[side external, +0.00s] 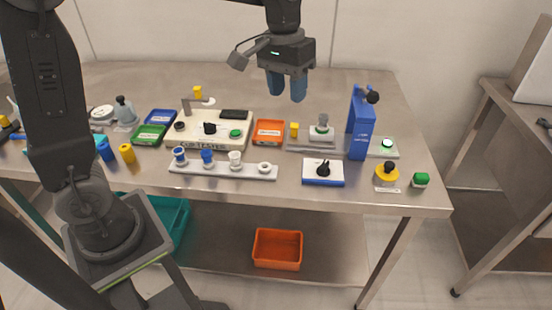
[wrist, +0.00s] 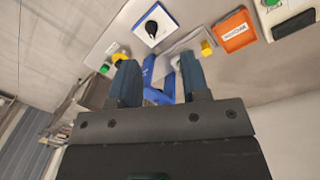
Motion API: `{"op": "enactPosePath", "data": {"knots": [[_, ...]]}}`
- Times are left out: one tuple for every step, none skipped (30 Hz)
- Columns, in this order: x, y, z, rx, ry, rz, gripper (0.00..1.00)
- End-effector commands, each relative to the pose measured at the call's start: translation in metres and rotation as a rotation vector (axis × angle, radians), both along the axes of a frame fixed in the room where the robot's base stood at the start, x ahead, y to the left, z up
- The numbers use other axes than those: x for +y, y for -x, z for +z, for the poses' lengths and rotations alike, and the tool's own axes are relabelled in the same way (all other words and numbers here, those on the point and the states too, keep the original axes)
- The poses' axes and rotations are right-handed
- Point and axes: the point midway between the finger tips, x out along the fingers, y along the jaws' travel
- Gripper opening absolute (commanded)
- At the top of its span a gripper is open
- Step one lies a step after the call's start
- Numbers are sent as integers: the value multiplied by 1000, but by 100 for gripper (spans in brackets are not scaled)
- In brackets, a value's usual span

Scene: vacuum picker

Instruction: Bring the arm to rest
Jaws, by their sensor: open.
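My gripper (side external: 286,86) hangs over the back of the table, well above the tabletop, with its two blue fingers pointing down. It is open, and nothing is held between the fingers. In the wrist view my gripper (wrist: 158,85) shows its two fingers apart, with a blue stand visible beyond them. In the side view this blue stand (side external: 361,125) stands upright to the right of my gripper, apart from it.
The metal table (side external: 330,82) carries an orange tray (side external: 268,132), a green tray (side external: 150,134), a white rack (side external: 215,170) with cups, and a black knob on a blue-and-white box (side external: 323,176). The table's back strip is mostly clear. An orange bin (side external: 278,249) sits on the lower shelf.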

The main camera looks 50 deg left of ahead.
Motion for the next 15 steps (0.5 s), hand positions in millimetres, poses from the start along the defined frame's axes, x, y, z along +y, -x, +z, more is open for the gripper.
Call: {"op": "enactPosePath", "data": {"knots": [[3,19,10,-44,-7,-12,43],[5,29,13,-68,-12,-22,43],[7,42,17,-101,-19,-34,43],[8,52,19,-124,-24,-42,43],[9,62,21,-147,-29,-52,43],[11,75,22,-179,-38,-64,43],[13,86,23,-202,-44,-73,43],[14,95,23,-226,-51,-83,43],[16,109,22,-257,-59,-96,43],[17,118,20,-280,-66,-105,43],[18,127,19,-302,-73,-115,43],[19,139,16,-330,-82,-125,43],[20,146,13,-351,-89,-134,43],[21,153,11,-369,-96,-142,43],[22,162,7,-391,-104,-150,43]]}}
